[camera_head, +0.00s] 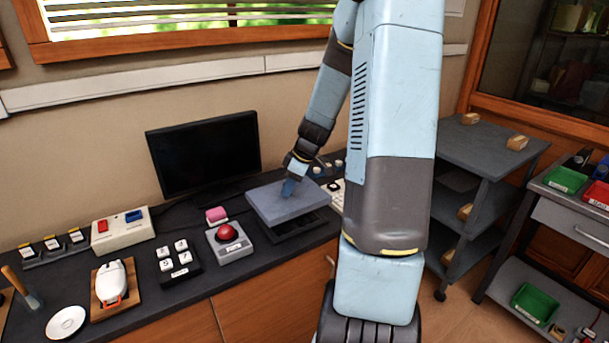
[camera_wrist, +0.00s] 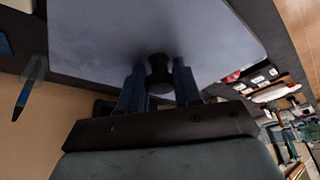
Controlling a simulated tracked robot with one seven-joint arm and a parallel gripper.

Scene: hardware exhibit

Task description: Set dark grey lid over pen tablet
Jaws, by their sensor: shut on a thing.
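The dark grey lid (camera_head: 280,203), a flat slab that looks blue-grey in this light, is in the middle of the counter in the head view. My gripper (camera_head: 290,187) is shut on its black knob, which shows between the two blue fingers (camera_wrist: 159,68) in the wrist view. The lid's broad face (camera_wrist: 105,35) fills the upper wrist view. Below the lid, a dark flat item (camera_head: 303,229), apparently the pen tablet, shows only at its front and right edges. A gap shows between them at the front right. The lid covers the rest, so contact elsewhere cannot be told.
A black monitor (camera_head: 205,155) stands behind left of the lid. A keyboard (camera_head: 337,194) is partly hidden on the right. A blue-black pen (camera_wrist: 29,85) shows in the wrist view.

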